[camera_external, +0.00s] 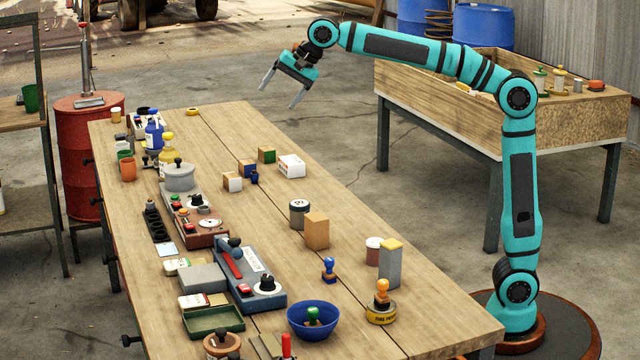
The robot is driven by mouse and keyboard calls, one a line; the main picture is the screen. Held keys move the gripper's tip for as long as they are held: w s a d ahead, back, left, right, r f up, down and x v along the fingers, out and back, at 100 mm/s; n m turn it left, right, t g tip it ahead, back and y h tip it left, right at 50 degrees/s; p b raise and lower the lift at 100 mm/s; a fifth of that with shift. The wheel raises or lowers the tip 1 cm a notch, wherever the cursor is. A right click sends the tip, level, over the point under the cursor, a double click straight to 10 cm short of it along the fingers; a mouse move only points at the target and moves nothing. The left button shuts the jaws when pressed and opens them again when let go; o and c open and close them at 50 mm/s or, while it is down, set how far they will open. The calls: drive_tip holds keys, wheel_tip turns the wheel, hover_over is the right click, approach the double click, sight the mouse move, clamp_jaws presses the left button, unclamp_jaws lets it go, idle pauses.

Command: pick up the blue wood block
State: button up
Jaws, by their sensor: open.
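A white box (291,166) lies right of the blocks. A lidded jar (299,213) and a tan block (316,231) stand nearer. Tools and devices crowd the left side of the wooden table (215,135). Its far right part is mostly bare.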

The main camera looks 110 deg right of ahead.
drive_tip(key=w+d+f+m+g+y, duration=0.1)
drive_tip(key=w+d+f+m+g, duration=0.15)
drive_tip(key=d, duration=0.55)
drive_tip(key=w+d+f+m+g, duration=0.1)
drive_tip(key=d+f+m, duration=0.25)
drive_tip(key=d, duration=0.45)
drive_tip(key=m+g+y, duration=0.2)
drive_tip(key=m+g, duration=0.1)
drive_tip(key=m, duration=0.5)
hover_over(247, 162)
wheel_tip(247, 162, down, 9)
wheel_tip(247, 162, down, 17)
drive_tip(key=shift+s+d+f, duration=0.1)
drive_tip(key=shift+d, duration=0.05)
drive_tip(key=c, duration=1.1)
drive_tip(key=shift+r, duration=0.2)
